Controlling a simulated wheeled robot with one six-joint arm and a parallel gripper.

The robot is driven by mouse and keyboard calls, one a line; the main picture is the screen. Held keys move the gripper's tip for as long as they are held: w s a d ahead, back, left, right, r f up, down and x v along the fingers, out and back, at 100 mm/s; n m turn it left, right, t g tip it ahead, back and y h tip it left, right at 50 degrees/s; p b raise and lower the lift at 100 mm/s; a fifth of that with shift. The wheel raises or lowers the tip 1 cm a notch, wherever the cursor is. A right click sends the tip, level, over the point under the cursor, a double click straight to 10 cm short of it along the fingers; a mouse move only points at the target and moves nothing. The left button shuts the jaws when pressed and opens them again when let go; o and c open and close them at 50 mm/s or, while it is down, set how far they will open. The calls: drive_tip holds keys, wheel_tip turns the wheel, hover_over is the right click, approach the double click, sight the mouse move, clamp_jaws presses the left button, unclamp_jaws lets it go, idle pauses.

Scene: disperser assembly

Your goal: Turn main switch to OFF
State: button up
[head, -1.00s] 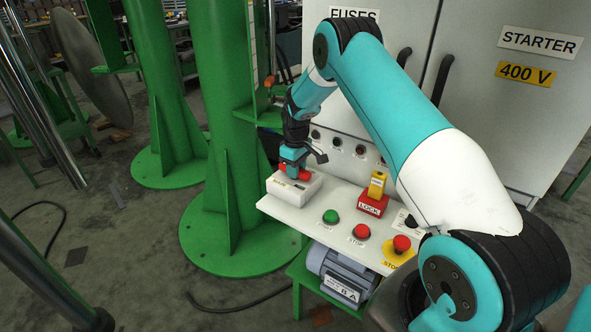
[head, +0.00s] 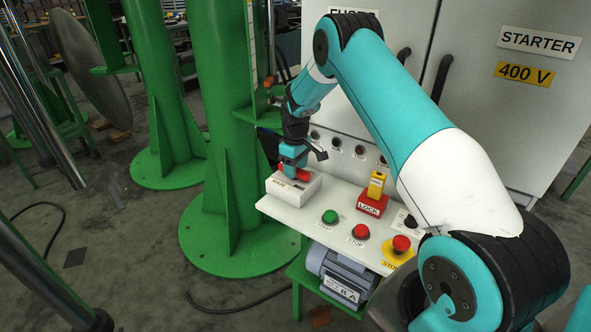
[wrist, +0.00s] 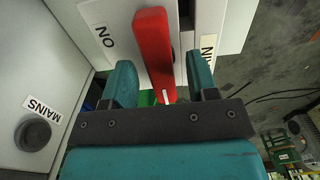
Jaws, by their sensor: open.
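The main switch is a white box (head: 291,194) at the back left corner of the white panel in the head view, with a red handle (wrist: 154,45). In the wrist view the red handle lies between the two open fingers of my gripper (wrist: 160,85), with a visible gap on each side. An upside-down ON label (wrist: 103,36) is beside the handle. In the head view my gripper (head: 293,158) points down over the box and hides most of the handle.
A yellow and red LOCK block (head: 371,203), a green button (head: 330,217), a red STOP button (head: 361,231) and a red emergency stop (head: 401,243) are on the panel. A green column (head: 222,130) stands close left. The starter cabinet (head: 480,110) is behind.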

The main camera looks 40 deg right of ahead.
wheel_tip(320, 180, up, 16)
drive_tip(key=shift+r+b, duration=0.25)
drive_tip(key=shift+b, duration=0.1)
idle(0.4)
